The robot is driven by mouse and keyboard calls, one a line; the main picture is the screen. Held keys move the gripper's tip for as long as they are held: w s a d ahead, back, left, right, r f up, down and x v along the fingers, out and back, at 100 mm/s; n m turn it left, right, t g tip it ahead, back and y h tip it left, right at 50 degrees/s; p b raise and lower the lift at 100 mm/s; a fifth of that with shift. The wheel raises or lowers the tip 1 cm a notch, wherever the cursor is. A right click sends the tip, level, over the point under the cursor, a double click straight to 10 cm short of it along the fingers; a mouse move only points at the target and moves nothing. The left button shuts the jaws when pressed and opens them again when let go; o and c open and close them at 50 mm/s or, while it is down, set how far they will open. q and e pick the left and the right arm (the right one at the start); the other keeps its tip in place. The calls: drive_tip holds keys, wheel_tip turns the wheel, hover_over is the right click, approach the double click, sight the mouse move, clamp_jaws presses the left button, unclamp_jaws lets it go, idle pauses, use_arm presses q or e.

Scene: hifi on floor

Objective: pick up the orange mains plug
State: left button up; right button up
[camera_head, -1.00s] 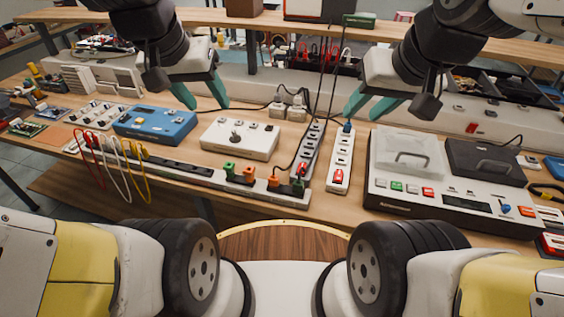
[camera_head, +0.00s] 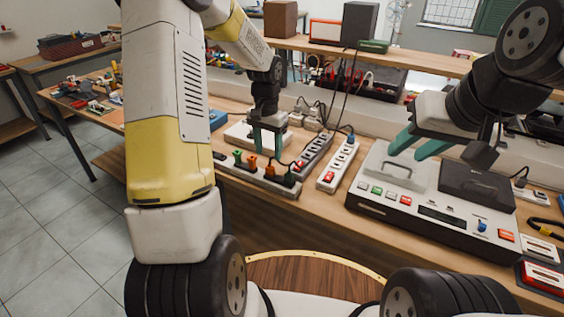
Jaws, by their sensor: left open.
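Two orange plugs sit upright in the long white power strip (camera_head: 228,172) along the bench's front edge. The left orange plug (camera_head: 251,163) is beside a green plug (camera_head: 238,156). I cannot tell which of the two is the mains plug. My left gripper (camera_head: 268,152) points down just above and around these orange plugs, fingers apart; contact cannot be made out.
A grey power strip (camera_head: 313,152) and a white power strip (camera_head: 338,165) lie right of the plugs. The large white device (camera_head: 430,218) fills the right of the bench. Black cables hang from the shelf behind. My left arm hides much of the bench's left side.

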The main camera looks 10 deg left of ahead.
sight(270, 166)
use_arm(q)
drive_tip(key=f, duration=0.7)
drive_tip(key=shift+s+d, duration=0.15)
drive_tip(key=shift+d, duration=0.05)
clamp_jaws()
